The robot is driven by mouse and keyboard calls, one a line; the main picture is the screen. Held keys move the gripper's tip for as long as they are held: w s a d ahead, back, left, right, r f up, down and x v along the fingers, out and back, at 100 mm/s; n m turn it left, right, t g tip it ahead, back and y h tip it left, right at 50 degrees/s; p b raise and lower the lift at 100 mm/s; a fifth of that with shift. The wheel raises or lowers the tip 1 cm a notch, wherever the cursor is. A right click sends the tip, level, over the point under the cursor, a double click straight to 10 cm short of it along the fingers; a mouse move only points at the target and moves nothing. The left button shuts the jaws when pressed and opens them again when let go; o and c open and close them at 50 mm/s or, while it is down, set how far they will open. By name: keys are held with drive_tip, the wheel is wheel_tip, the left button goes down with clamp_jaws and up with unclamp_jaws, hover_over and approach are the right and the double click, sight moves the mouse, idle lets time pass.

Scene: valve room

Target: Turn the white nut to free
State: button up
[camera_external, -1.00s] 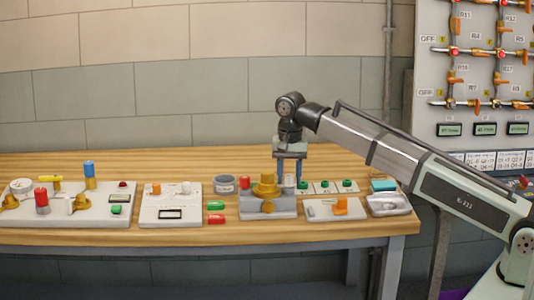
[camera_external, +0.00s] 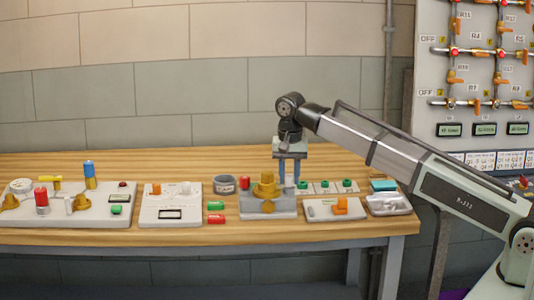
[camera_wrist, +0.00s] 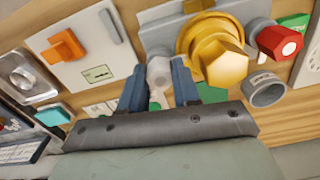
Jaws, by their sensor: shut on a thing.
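The white nut (camera_wrist: 158,71) shows in the wrist view as a pale, small cylinder between my two blue fingers, beside a large gold hex fitting (camera_wrist: 215,55). My gripper (camera_wrist: 159,80) is shut on the white nut; its fingers lie on either side of it. In the external view my gripper (camera_external: 290,180) points straight down just right of the gold fitting (camera_external: 265,187) on its grey block (camera_external: 268,210).
A red-capped piece (camera_wrist: 280,42) and a grey round cup (camera_wrist: 263,90) stand beyond the gold fitting. A board with an orange handle (camera_external: 341,205) is to the right, with green buttons (camera_external: 347,184) behind it. The table's back strip is clear.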

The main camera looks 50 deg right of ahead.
sight(289, 176)
drive_tip(key=n, duration=1.2)
drive_tip(key=shift+n, duration=2.3)
drive_tip(key=o, duration=0.8)
drive_tip(key=shift+c, duration=0.2)
drive_tip(key=shift+r, duration=0.1)
wheel_tip(289, 176, up, 12)
